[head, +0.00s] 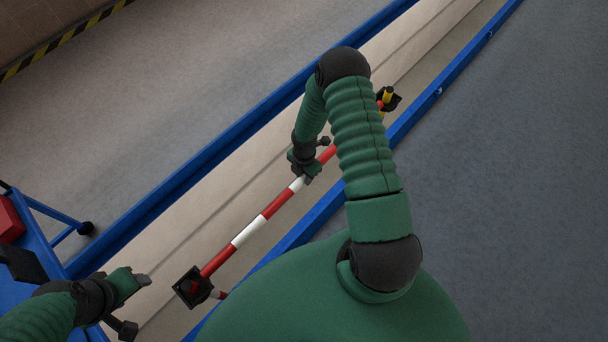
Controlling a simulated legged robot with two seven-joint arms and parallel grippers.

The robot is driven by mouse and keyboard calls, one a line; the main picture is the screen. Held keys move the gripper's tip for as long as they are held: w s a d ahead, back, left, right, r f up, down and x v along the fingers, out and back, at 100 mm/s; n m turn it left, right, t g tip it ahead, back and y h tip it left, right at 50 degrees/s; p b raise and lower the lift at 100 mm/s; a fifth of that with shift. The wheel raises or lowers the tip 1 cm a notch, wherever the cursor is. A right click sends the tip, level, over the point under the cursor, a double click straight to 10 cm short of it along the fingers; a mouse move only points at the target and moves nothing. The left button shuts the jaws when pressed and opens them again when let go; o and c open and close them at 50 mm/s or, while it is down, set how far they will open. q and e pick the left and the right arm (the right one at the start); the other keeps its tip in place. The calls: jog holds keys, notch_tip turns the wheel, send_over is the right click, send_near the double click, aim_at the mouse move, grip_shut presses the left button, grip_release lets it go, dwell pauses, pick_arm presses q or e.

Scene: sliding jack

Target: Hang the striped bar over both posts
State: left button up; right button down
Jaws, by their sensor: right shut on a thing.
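The red-and-white striped bar (249,231) runs diagonally from lower left to upper right. My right gripper (304,170) is shut on the bar near its middle. The bar's near-left end lies over or beside a black square piece (187,287), seemingly one post's top; I cannot tell whether it rests on it. At the far end, a yellow-and-black post (387,96) shows beside the bar's red tip; contact there is unclear. My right arm covers part of the bar's far half. My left gripper (141,281) is left of the black piece, apart from the bar; its jaw opening is unclear.
Two long blue rails (233,146) border a beige strip beneath the bar. A blue frame with a red box (10,218) stands at the left edge, close to my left arm. Grey floor (520,200) at right is clear.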

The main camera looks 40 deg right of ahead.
aim_at(304, 176)
jog(key=c, duration=1.1)
grip_release()
jog(key=shift+o, duration=0.2)
notch_tip(304, 176, up, 17)
jog(key=s+a+m+t+b, duration=0.1)
jog(key=s+a+m+b, duration=0.2)
jog(key=a+m+b, duration=0.2)
jog(key=s+a+r+m+t+b, duration=0.1)
jog(key=s+a+m+b, duration=0.2)
jog(key=a+m, duration=0.6)
jog(key=shift+a+r+m+t+b, duration=0.3)
jog(key=shift+m+b, duration=1.05)
jog(key=shift+m, duration=1.15)
